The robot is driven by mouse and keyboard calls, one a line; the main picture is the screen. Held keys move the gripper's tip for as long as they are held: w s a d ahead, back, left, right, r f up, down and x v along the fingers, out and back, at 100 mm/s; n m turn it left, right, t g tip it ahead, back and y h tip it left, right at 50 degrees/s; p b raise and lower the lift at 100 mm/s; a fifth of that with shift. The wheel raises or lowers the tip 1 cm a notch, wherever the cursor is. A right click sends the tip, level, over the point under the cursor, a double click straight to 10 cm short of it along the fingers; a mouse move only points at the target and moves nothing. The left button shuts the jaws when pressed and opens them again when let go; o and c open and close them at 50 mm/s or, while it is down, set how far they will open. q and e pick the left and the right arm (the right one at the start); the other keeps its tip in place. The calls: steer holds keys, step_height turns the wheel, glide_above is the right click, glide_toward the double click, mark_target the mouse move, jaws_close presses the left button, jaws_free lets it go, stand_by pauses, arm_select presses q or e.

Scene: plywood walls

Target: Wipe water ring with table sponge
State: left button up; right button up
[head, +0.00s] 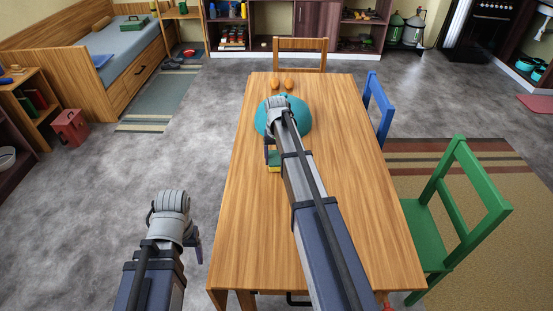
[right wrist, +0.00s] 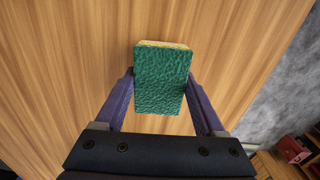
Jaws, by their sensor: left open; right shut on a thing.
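The table sponge (right wrist: 160,78), with a green rough face and a yellow layer, is between the two purple fingers of my right gripper (right wrist: 161,82). The gripper is shut on it. In the head view a bit of the sponge (head: 274,168) shows beside my right arm, over the wooden table (head: 250,230); I cannot tell whether it touches the top. My left gripper (head: 196,246) is off the table's left side, over the floor, and mostly hidden by its wrist. I cannot make out a water ring in either view; my arm hides part of the table.
A teal rounded object (head: 263,118) stands on the table, partly hidden by my right arm. Two orange-brown items (head: 282,84) lie at the far end. A wooden chair (head: 300,45), a blue chair (head: 378,105) and a green chair (head: 430,235) surround the table. Its near left is bare.

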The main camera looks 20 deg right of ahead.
steer(key=shift+r+p, duration=2.45)
steer(key=shift+r, duration=0.25)
step_height(320, 180, up, 3)
steer(key=p, duration=0.3)
steer(key=shift+r, duration=0.1)
steer(key=shift+s, duration=0.1)
